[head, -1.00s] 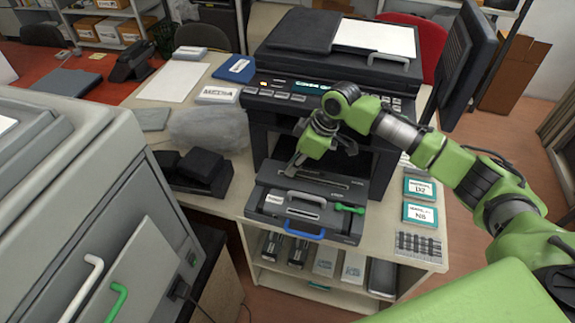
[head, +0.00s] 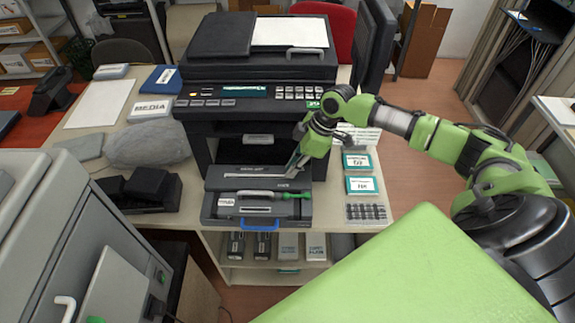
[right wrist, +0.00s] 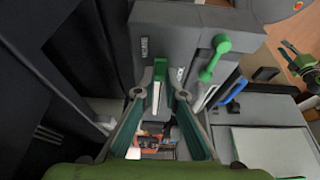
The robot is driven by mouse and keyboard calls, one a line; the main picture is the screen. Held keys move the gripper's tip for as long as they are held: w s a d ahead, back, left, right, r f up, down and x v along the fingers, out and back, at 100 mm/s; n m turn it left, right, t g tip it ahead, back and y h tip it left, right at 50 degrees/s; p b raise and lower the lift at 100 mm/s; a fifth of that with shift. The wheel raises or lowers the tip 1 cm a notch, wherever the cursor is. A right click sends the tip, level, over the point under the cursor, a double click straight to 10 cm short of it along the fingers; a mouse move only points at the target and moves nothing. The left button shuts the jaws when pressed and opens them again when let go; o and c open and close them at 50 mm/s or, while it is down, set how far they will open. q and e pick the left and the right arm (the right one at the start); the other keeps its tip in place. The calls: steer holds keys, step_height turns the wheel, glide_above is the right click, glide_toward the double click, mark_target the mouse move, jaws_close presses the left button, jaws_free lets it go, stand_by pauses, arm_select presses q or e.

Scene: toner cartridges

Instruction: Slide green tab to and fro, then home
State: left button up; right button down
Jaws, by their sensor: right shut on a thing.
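The dark grey toner cartridge unit (head: 212,207) sticks out of the front of the black printer (head: 195,120). A pale slot strip (head: 245,176) runs along its top. My right gripper (head: 296,160) is at the right end of this strip. In the right wrist view its fingers (right wrist: 160,88) are closed around the green tab (right wrist: 159,70), which stands up between the fingertips. In the head view the tab is hidden by the gripper. A green and black part, seemingly my left gripper (right wrist: 301,62), shows small at the right edge of the wrist view; its fingers are unclear.
A separate green lever (head: 290,195) and a blue handle (head: 259,222) sit on the unit's front; the lever also shows near the fingers in the wrist view (right wrist: 214,58). Teal-edged boxes (head: 361,185) lie to the right. A black device (head: 140,190) stands to the left.

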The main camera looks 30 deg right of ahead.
steer(key=shift+d, duration=0.2)
steer(key=c, duration=2.1)
jaws_free()
steer(key=shift+s, duration=0.1)
steer(key=v, duration=1.2)
steer(key=shift+r, duration=0.1)
